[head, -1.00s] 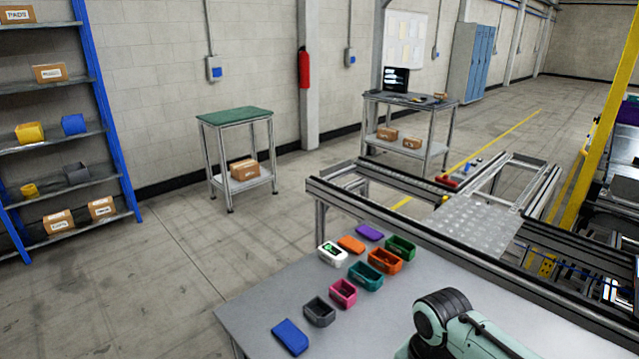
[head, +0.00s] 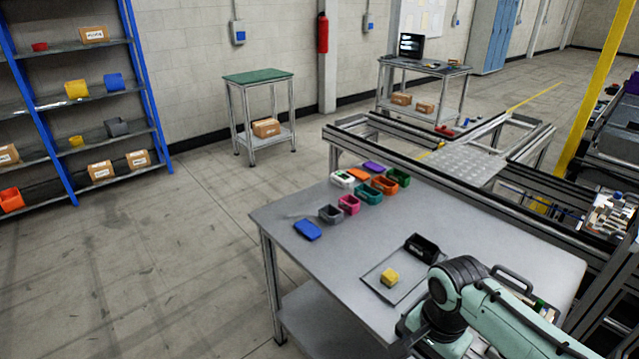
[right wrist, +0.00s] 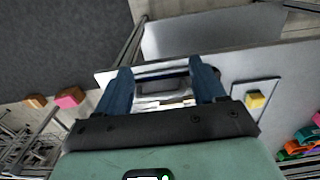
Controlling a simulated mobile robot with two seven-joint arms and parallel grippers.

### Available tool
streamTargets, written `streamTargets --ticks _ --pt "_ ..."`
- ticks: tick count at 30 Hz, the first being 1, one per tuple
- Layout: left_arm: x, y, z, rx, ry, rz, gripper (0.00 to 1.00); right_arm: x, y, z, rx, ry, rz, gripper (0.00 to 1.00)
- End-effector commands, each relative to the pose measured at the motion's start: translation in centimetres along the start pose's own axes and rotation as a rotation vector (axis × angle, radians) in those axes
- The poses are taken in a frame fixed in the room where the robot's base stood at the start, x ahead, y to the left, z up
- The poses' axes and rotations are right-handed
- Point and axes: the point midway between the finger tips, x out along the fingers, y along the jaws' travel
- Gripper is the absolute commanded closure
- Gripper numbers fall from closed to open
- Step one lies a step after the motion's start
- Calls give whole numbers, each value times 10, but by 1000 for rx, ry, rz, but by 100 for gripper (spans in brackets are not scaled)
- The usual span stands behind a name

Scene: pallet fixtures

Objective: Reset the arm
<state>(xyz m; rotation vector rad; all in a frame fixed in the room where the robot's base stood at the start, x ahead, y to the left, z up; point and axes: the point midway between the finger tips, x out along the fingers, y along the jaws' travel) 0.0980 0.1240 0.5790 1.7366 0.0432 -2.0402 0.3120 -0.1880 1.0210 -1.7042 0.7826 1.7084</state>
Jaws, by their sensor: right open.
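My right gripper (right wrist: 162,82) shows in the right wrist view with its two blue fingers spread apart. The gripper is open. A dark-rimmed object with pale contents (right wrist: 165,87) shows between and beyond the fingers; I cannot tell what it is or whether they touch it. In the head view my mint-green arm (head: 500,312) comes in from the lower right over the table's near side, and its fingers cannot be made out. My left gripper is in neither view.
The grey table (head: 310,262) carries a yellow block (head: 389,277) on a thin plate, a black bin (head: 421,247), and several coloured bins and lids at its far left. A conveyor frame (head: 470,160) runs behind it. A blue-post shelf (head: 140,85) stands left. Open floor lies between.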

Motion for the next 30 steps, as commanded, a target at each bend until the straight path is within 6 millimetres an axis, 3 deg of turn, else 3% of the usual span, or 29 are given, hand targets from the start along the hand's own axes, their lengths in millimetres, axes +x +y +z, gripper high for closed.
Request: streamTargets --ticks 1,6,10,14,15,18,21,24,30 --pt "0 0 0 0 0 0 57 0 0 0 0 0 0 31" --pt "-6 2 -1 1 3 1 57 100 -25 8 -163 -109 -28 31" --pt "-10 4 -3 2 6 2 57 183 -28 26 -270 -194 -76 31" --pt "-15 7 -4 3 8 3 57 273 -11 59 -356 -271 -143 31" --pt "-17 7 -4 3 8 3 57 298 -1 72 -377 -287 -165 31" --pt "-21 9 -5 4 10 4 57 350 29 105 -415 -306 -206 31" --pt "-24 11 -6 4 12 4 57 384 61 136 -446 -302 -225 31" --pt "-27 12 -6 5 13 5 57 402 88 158 -472 -286 -224 31" --pt "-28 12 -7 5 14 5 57 413 112 177 -506 -262 -215 31"
